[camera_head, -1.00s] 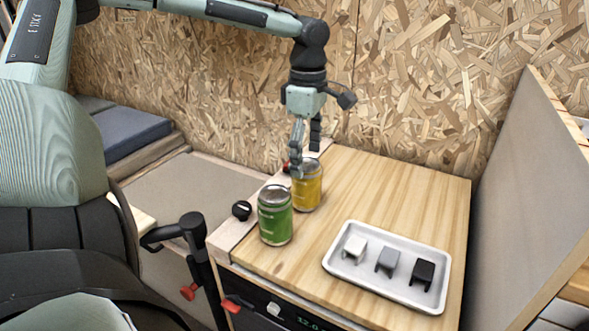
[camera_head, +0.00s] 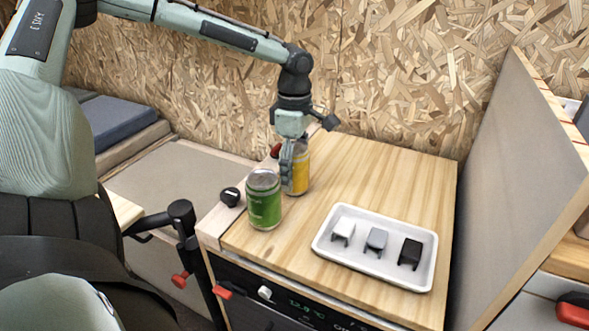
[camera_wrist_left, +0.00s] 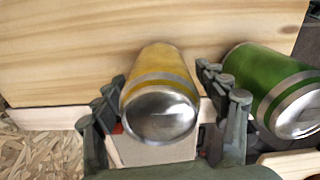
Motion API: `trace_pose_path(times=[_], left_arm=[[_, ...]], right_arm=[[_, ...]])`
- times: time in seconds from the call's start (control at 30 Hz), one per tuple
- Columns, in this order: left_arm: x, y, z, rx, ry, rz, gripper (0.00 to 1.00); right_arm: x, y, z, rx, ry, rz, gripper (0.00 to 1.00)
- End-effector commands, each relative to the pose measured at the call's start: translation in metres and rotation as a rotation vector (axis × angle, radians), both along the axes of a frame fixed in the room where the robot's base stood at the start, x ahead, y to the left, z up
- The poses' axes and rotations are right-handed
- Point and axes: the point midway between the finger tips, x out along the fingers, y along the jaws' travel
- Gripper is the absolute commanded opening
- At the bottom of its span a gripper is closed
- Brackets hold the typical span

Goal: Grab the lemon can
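The lemon can is the yellow can (camera_head: 301,165) with a silver lid. It stands upright on the wooden counter, behind and to the right of a green can (camera_head: 264,204). My left gripper (camera_head: 293,176) is down at the yellow can from above and partly covers it. In the left wrist view the gripper (camera_wrist_left: 163,82) is open, with one finger on each side of the yellow can (camera_wrist_left: 160,66). The left finger is close to it; a gap shows at the right finger. The green can (camera_wrist_left: 264,80) is just beyond the right finger. My right gripper is not in view.
A white tray (camera_head: 330,256) with three small blocks, white, grey and black, lies on the counter's (camera_head: 380,170) front right. A chipboard wall (camera_head: 400,70) stands behind, a grey panel (camera_head: 520,190) at the right.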

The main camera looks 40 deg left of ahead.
Motion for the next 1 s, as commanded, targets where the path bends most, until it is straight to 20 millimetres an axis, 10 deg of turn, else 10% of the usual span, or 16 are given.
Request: trace_pose_path(times=[0.43, 1.0], left_arm=[[0.000, 0.000, 0.000, 0.000, 0.000, 0.000, 0.13], [0.002, 0.000, 0.034, 0.000, -0.008, 0.000, 0.12]], right_arm=[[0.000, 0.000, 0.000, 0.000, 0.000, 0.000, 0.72], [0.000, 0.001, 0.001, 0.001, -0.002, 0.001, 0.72]])
